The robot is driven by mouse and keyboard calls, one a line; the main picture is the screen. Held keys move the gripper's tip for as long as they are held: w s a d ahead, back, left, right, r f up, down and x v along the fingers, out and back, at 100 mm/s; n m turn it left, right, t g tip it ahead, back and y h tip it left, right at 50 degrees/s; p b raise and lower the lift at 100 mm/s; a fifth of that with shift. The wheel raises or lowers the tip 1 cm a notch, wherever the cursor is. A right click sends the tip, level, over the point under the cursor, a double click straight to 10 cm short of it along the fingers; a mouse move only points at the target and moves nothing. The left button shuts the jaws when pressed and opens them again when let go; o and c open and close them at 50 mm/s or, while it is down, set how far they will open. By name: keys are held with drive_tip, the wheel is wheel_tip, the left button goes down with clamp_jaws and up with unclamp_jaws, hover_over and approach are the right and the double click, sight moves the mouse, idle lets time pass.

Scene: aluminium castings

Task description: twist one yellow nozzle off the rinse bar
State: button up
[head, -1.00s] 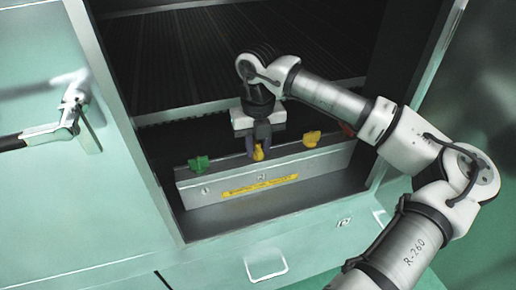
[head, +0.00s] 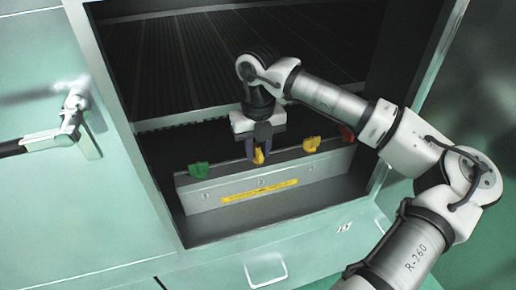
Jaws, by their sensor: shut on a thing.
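The rinse bar (head: 228,184) is a long grey metal bar inside the open cabinet, with a yellow label strip on its front. A yellow nozzle (head: 259,158) near the middle of its top edge is between the fingers of my gripper (head: 261,153). My gripper points down and is shut on this nozzle. The fingers partly cover the nozzle, and I cannot tell whether it still touches the bar. A second yellow nozzle (head: 311,144) sits on the bar to the right, clear of my gripper.
A green nozzle (head: 199,170) is at the bar's left end, and a red nozzle (head: 347,132) at its right end, close to my arm. The cabinet's side walls frame the bar. Dark ribbed slats (head: 250,85) lie behind. A door handle (head: 75,122) is at left.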

sight(258, 148)
drive_tip(key=shift+r+p, duration=0.35)
drive_tip(key=shift+r, duration=0.55)
drive_tip(key=shift+r+p, duration=1)
drive_tip(key=shift+r, duration=1.2)
